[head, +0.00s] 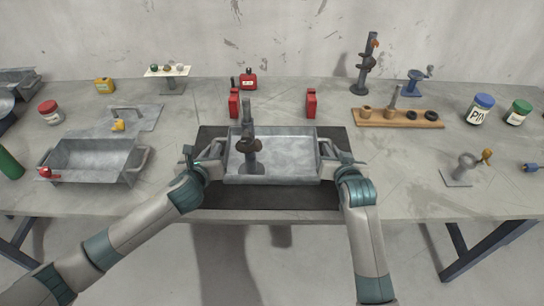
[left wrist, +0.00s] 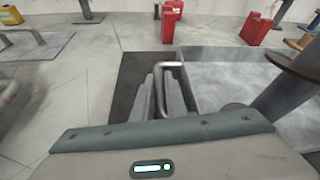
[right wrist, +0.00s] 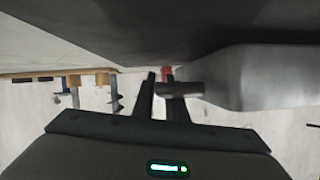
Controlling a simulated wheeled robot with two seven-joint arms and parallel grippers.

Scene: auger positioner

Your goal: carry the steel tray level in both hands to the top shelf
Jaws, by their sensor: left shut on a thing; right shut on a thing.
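The steel tray (head: 295,155) is at the middle of the table, over a dark mat (head: 270,199), and looks roughly level. I cannot tell whether it touches the mat. A dark upright stand with a round collar (head: 248,145) shows within the tray's outline. My left gripper (head: 213,154) is shut on the tray's left handle, which also shows in the left wrist view (left wrist: 172,66). My right gripper (head: 329,154) is shut on the right handle, seen upside down in the right wrist view (right wrist: 180,89). No shelf is recognisable in any view.
A second metal tray (head: 95,158) sits at the left. Two red blocks (head: 234,103) (head: 311,103) stand just behind the held tray. A wooden rack (head: 398,118), a tall stand (head: 366,65) and jars (head: 481,108) are at the right. The table's front edge is close.

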